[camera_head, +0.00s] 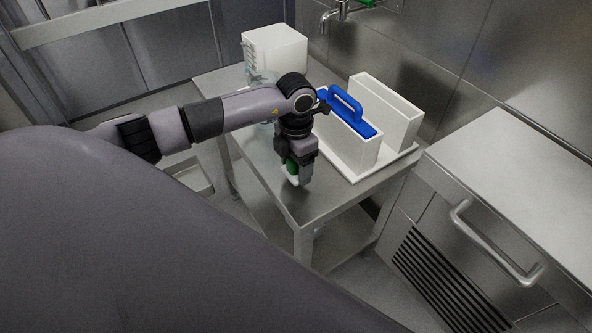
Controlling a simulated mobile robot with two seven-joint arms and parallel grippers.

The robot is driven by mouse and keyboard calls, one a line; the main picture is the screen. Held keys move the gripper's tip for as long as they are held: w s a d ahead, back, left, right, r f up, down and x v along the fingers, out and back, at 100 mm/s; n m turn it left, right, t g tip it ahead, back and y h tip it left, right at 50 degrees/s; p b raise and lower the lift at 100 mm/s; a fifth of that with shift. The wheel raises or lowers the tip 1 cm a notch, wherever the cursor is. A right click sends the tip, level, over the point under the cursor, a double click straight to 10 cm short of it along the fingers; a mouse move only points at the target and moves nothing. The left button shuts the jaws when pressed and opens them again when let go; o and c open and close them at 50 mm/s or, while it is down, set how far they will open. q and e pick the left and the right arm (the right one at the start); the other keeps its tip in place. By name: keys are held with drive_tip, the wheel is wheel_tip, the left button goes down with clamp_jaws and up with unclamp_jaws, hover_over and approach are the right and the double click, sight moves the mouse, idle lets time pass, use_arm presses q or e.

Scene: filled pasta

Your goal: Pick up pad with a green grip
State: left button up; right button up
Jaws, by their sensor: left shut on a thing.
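My left gripper (298,178) points down over the near part of a steel table (312,208). It is shut on the pad with a green grip (291,168). The green grip shows at the fingers, with a pale part below it, close to the table top. The gripper hides much of the pad, and I cannot tell whether it touches the table. My right gripper is not in view.
To the right of the gripper, a white holder (362,158) with two compartments stands on a white tray (385,167). A pad with a blue handle (347,104) sits in its nearer compartment. A white box (275,48) stands at the back. A steel cabinet (510,170) is at the right.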

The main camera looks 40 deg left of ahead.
use_arm(q)
wheel_tip(320, 180, up, 17)
drive_tip(key=shift+r, duration=0.1)
drive_tip(key=shift+o, duration=1)
drive_tip(key=shift+c, duration=0.5)
